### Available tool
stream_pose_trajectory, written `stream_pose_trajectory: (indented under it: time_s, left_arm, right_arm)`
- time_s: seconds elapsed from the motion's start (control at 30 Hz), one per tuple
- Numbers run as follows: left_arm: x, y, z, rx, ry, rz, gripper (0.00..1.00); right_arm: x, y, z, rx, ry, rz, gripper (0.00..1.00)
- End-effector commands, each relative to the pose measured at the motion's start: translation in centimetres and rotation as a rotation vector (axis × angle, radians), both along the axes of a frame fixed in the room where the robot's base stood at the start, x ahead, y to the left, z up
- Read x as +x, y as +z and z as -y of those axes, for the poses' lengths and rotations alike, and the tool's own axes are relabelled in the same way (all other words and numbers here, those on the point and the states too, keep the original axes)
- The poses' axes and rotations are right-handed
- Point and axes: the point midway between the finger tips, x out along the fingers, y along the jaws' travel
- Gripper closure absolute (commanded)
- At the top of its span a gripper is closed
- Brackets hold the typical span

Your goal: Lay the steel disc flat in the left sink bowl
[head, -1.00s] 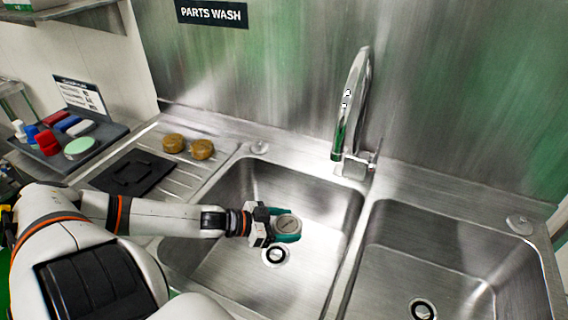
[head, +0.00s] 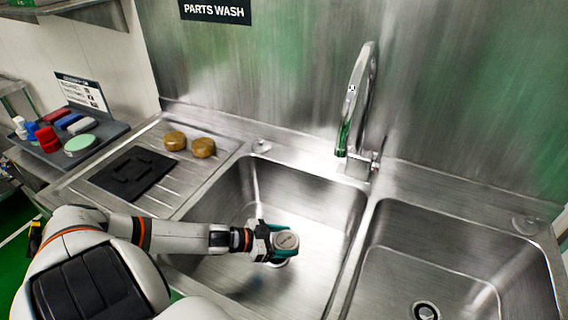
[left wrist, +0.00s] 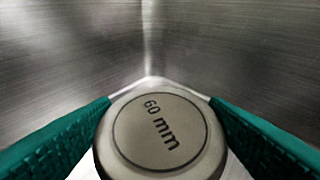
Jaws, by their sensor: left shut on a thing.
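The steel disc (head: 287,241) is round and grey. In the left wrist view the disc (left wrist: 160,132) shows a "60 mm" marking on its upper face. My left gripper (head: 283,246) is shut on it, with a green finger on each side. The disc is held roughly level inside the left sink bowl (head: 318,215), over the drain, which it partly covers. I cannot tell whether its underside touches the bowl floor. The bowl's steel walls meet in a corner beyond the disc in the left wrist view. My right gripper is not in view.
The tap (head: 352,120) stands behind the bowls. The right sink bowl (head: 465,260) is empty. Two brown round pieces (head: 189,145) and a black mat (head: 133,174) lie on the drainboard at the left. A dark tray (head: 108,135) with coloured items stands farther left.

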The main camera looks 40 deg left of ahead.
Motion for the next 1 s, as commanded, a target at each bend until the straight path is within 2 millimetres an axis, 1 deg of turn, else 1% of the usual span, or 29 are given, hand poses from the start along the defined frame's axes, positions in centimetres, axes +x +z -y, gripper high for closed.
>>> stream_pose_trajectory:
  time_s: [0.1, 0.5, 0.6, 0.63, 0.7, 0.77, 1.0]
  left_arm:
    - [0.1, 0.1, 0.0, -0.001, 0.000, 0.002, 0.71]
    - [0.1, -1.1, 0.0, -0.001, 0.000, 0.002, 0.71]
    - [0.1, -1.1, 0.0, 0.000, 0.000, 0.002, 0.71]
    - [0.0, -1.2, 0.0, 0.000, 0.000, 0.000, 0.29]
    - [0.0, -1.2, 0.0, 0.000, 0.000, 0.000, 0.18]
    - [0.0, -1.2, 0.0, 0.001, 0.000, -0.001, 0.09]
    - [0.0, -1.1, 0.0, 0.001, 0.000, -0.001, 0.09]
  right_arm:
    - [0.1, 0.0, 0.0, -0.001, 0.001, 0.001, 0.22]
    - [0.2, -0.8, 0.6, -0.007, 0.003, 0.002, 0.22]
    - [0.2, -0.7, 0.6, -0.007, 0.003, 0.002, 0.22]
    - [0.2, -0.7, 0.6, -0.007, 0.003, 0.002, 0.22]
    - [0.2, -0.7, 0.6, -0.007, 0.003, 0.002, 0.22]
    - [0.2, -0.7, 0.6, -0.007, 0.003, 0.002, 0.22]
    - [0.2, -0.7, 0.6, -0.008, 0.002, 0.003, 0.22]
